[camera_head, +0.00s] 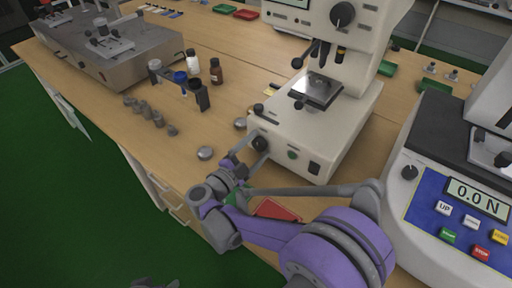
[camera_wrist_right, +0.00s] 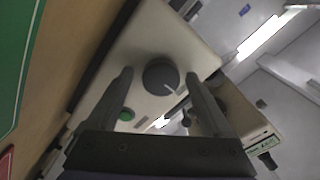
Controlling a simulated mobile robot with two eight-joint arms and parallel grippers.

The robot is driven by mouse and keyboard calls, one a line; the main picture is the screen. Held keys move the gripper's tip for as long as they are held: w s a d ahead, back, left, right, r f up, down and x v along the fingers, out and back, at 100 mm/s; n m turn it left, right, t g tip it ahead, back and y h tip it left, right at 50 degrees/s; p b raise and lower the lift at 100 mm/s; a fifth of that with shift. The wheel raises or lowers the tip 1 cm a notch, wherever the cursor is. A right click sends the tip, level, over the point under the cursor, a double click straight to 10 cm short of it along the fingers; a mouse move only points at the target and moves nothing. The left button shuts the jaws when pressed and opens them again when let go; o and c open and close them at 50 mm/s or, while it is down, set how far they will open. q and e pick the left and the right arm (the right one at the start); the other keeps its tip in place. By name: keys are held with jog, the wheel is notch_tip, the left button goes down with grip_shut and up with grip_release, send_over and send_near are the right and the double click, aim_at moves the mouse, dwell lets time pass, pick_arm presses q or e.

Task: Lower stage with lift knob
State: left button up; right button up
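The lift knob (camera_head: 260,143) is a dark round knob on the front face of the white tester's base (camera_head: 335,125). In the right wrist view, the knob (camera_wrist_right: 161,76) has a light pointer mark. The stage (camera_head: 317,90) is a shiny square plate on a dark block above the base, under the tester's head. My right gripper (camera_head: 253,149) is at the knob with its fingers apart. In the wrist view the fingers (camera_wrist_right: 159,76) stand on either side of the knob with visible gaps. A grey part of mine shows at the bottom edge; its finger state is hidden.
A green button (camera_head: 292,154) and a black switch (camera_head: 314,168) sit right of the knob. Small metal weights (camera_head: 205,153) and bottles (camera_head: 215,70) stand to the left. A force tester (camera_head: 455,205) reading 0.0 N is at right. A red tray (camera_head: 278,209) lies near the arm.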

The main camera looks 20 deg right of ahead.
jog(key=v, duration=1)
jog(key=shift+s+a+p, duration=0.25)
jog(key=shift+a+p, duration=0.05)
jog(key=shift+p, duration=0.1)
jog(key=shift+c, duration=0.2)
dwell(0.8)
